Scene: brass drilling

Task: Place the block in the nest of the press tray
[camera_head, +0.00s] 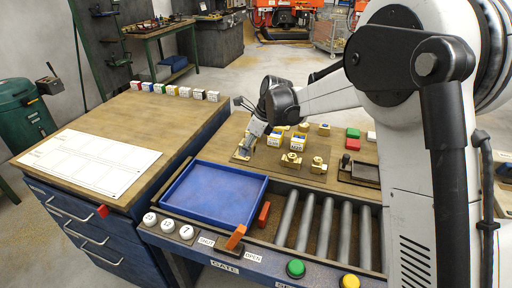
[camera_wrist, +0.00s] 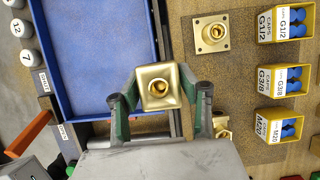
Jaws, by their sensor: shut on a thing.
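My gripper (camera_wrist: 160,100) is shut on a square brass block (camera_wrist: 158,87) with a round hole in its top. The block sits between the two green-and-black fingers. In the head view my gripper (camera_head: 250,118) is over the left part of the wooden bench top; the held block cannot be made out clearly there. A blue tray (camera_head: 180,216) lies in front of it; it also shows on the left in the wrist view (camera_wrist: 85,105). A dark, shallow open tray (camera_head: 362,174) stands at the right. I cannot tell which is the press tray, and no nest is clearly visible.
A brass fitting on a square plate (camera_wrist: 211,33) lies near yellow caps bins (camera_wrist: 286,80). More brass fittings (camera_head: 290,160) stand in front of the bins. Rollers (camera_head: 320,222) lie right of the blue tray, with an orange-red lever (camera_head: 236,237) at the front edge.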

